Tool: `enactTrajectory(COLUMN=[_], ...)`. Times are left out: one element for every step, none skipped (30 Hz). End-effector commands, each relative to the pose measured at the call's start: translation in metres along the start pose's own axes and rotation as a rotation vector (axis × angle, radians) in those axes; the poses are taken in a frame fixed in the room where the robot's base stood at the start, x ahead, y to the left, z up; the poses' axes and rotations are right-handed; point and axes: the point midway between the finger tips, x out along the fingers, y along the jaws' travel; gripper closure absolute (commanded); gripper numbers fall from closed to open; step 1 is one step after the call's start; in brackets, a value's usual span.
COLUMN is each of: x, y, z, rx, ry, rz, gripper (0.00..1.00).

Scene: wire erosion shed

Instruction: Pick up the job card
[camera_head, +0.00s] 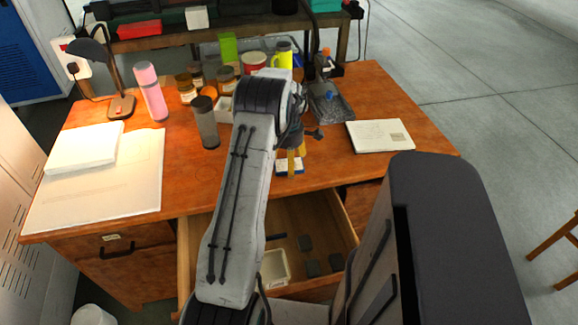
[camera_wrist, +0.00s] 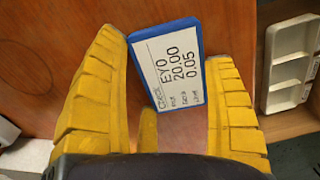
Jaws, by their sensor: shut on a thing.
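The job card (camera_wrist: 172,68) is a small white card with a blue edge and printed text, including "20.00" and "0.05". In the wrist view it lies between the yellow fingers of my gripper (camera_wrist: 163,42), which is shut on it. In the head view my gripper (camera_head: 290,158) points down near the desk's front edge. The card's blue and white face (camera_head: 288,168) shows just below the fingers, partly hidden by them. I cannot tell whether the card touches the desk or hangs just above it.
An open drawer (camera_head: 340,228) below the desk edge holds a pale tray (camera_head: 274,266) and several dark pads. Bottles, jars and a lamp (camera_head: 120,104) crowd the back and left of the desk (camera_head: 330,172). A paper pad (camera_head: 375,135) lies to the right.

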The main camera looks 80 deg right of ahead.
Motion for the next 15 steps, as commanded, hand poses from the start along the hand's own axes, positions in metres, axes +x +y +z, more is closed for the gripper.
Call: enactTrajectory(x=[0.0002,0.0002,0.0001,0.0001,0.0001,0.0002,0.0002,0.0002,0.0000,-0.0003,-0.0008,-0.0019,-0.0031,-0.0046,-0.0071], y=[-0.0001,-0.0001,0.0000,-0.0001,0.0000,-0.0001,-0.0001,-0.0001,0.0000,0.0000,0.0000,0.0001,0.0002,0.0003,0.0005], z=[0.0000,0.0000,0.0000,0.0000,0.0000,0.0000,0.0000,0.0000,0.0000,0.0000,0.0000,0.0000,0.0001,0.0001,0.0002], rx=[0.000,0.000,0.000,0.000,0.000,0.000,0.000,0.000,0.000,0.000,0.000,0.000,0.000,0.000,0.000], ry=[0.000,0.000,0.000,0.000,0.000,0.000,0.000,0.000,0.000,0.000,0.000,0.000,0.000,0.000,-0.001], rz=[0.000,0.000,0.000,0.000,0.000,0.000,0.000,0.000,0.000,0.000,0.000,0.000,0.001,0.001,0.002], gripper=[0.50,0.53,0.55,0.55,0.55,0.55,0.55,0.55,0.55,0.55,0.55,0.55,0.55,0.55,0.55])
